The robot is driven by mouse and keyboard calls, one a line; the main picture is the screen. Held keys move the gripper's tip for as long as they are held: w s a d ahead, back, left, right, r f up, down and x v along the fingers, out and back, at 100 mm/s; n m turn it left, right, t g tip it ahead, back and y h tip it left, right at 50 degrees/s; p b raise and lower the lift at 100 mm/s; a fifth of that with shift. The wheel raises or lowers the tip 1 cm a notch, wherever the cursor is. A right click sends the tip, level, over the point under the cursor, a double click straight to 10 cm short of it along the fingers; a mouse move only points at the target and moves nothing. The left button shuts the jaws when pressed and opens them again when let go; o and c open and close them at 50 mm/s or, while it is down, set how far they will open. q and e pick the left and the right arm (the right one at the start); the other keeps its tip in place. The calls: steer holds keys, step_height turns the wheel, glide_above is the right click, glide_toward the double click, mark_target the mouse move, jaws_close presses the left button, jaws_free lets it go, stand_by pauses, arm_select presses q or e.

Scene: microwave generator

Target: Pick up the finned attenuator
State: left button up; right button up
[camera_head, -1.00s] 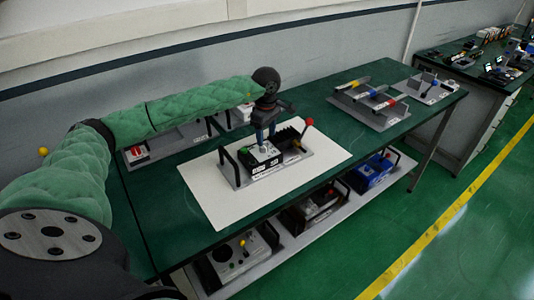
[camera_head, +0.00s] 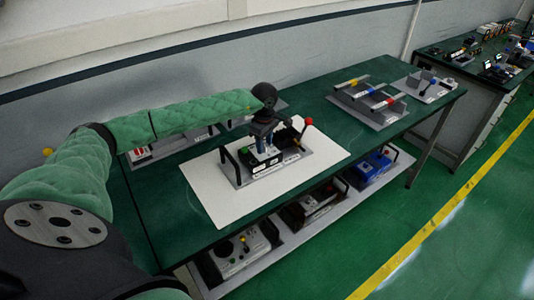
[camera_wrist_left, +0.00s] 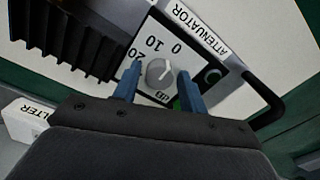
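The finned attenuator (camera_head: 289,138) sits on a grey base plate with black handles. In the left wrist view its black fins (camera_wrist_left: 62,35) are at the upper left, beside a white dial panel reading 0, 10, 20 and an "ATTENUATOR" label (camera_wrist_left: 198,28). A grey knob (camera_wrist_left: 160,73) is on that panel. My left gripper (camera_head: 265,147) points down over the panel. Its blue fingers, also in the left wrist view (camera_wrist_left: 160,85), are open on either side of the knob, with gaps visible. Whether they touch the panel is unclear. My right gripper is not in view.
A white mat (camera_head: 215,195) lies under the unit on the green table (camera_head: 160,215). A red-knobbed lever (camera_head: 308,122) stands at the unit's right. Other units sit behind my arm, on the lower shelf (camera_head: 235,252) and at the right, including a coloured-lever one (camera_head: 368,103).

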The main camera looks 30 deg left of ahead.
arm_select(q)
jaws_close()
steer(key=shift+r, duration=0.1)
stand_by(1.1)
